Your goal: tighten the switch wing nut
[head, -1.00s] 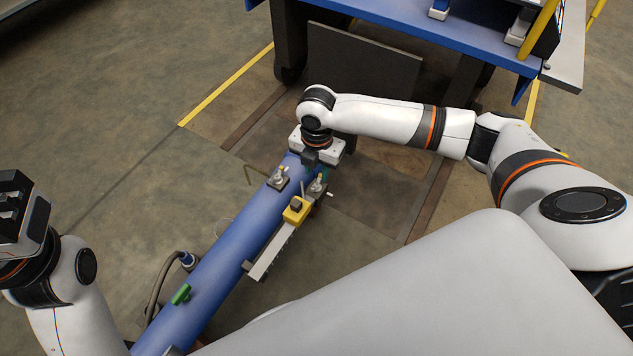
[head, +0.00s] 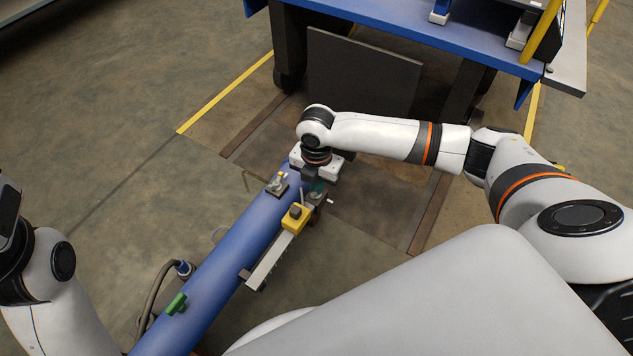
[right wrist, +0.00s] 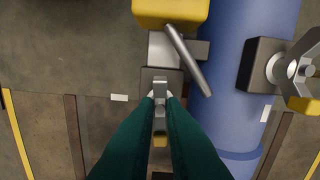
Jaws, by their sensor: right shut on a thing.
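The switch is a yellow block (head: 295,217) with a silver lever (right wrist: 188,60), on a grey bar beside the blue column. Its wing nut (right wrist: 160,92) sits on a dark block just below the yellow part in the right wrist view. My right gripper (right wrist: 160,98) has its green fingers shut on this wing nut from both sides. In the head view my right gripper (head: 318,186) is at the column's far end and partly hides the nut. My left gripper (head: 8,212) is at the left edge, cut off, its fingers not clear.
A second wing nut (right wrist: 292,70) stands on a dark block on the blue column (head: 225,262); it also shows in the head view (head: 278,182). A green handle (head: 176,303) and a hose lie nearer. A blue-topped bench (head: 400,35) stands at the back.

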